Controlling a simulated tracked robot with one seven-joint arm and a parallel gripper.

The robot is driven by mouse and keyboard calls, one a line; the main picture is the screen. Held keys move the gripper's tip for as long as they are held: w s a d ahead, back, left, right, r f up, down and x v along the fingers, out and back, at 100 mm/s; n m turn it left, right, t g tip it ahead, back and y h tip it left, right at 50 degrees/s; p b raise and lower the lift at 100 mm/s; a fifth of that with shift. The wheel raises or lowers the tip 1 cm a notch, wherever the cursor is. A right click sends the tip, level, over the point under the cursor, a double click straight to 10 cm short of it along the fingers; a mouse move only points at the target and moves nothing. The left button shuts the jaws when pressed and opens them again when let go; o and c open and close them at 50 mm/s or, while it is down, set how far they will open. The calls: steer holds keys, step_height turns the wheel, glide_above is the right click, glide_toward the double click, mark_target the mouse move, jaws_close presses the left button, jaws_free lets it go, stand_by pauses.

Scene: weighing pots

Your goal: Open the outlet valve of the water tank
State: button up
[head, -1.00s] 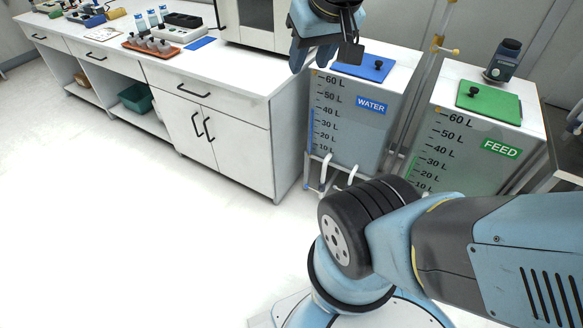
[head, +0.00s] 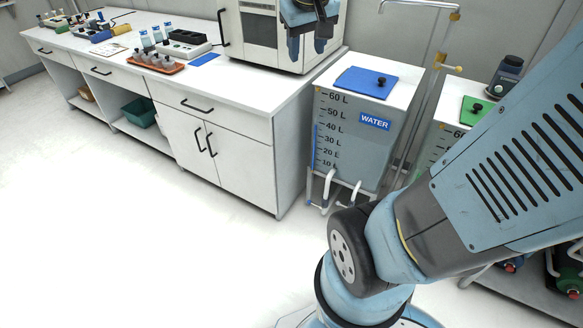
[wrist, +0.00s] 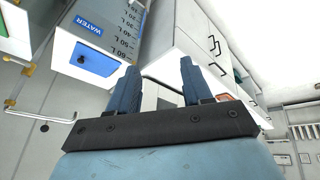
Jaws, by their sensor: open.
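The water tank (head: 345,142) is a grey translucent box with a litre scale, a blue WATER label and a blue lid (head: 367,82). It stands right of the counter; in the wrist view the tank (wrist: 122,28) is upside down at upper left. Two white bent outlet pipes (head: 330,186) are low on its front. I cannot make out a valve handle there. My gripper (head: 307,48) is open and empty, high up and left of the tank in the picture, in front of the white appliance. Its two blue fingers show apart in the wrist view (wrist: 158,67).
A white counter (head: 262,92) holds a white appliance (head: 259,33) and a red tray (head: 156,64) of small vessels. The feed tank's green lid (head: 476,110) shows behind my arm. A metal pipe with yellow fittings (head: 459,69) rises behind the tanks. The floor (head: 120,230) at left is clear.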

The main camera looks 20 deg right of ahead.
steer(key=w+d+f+h, duration=0.1)
steer(key=w+d+f, duration=0.1)
steer(key=w+f, duration=0.35)
steer(key=w+d+f+n+g, duration=0.1)
steer(key=w+d+f, duration=0.15)
steer(key=w, duration=0.65)
steer(key=w+d+f+h, duration=0.1)
steer(key=w+d+f, duration=0.2)
steer(key=w, duration=0.5)
steer(key=w+d+f+n+g, duration=0.1)
steer(key=w+d+f, duration=0.2)
steer(key=w+f, duration=0.55)
steer(key=w+d+f+n, duration=0.1)
steer(key=w+d+f, duration=0.25)
steer(key=f, duration=0.95)
steer(key=n+g+y, duration=0.2)
glide_toward(309, 201)
steer(key=shift+w+d+f, duration=0.1)
steer(key=shift+d+f, duration=0.15)
steer(key=shift+f, duration=1.25)
steer(key=shift+w+d+f, duration=0.1)
steer(key=shift+d+f, duration=0.15)
steer(key=shift+f, duration=1.2)
steer(key=shift+w+d+f, duration=0.1)
steer(key=shift+d+f, duration=0.2)
steer(key=shift+f, duration=1.2)
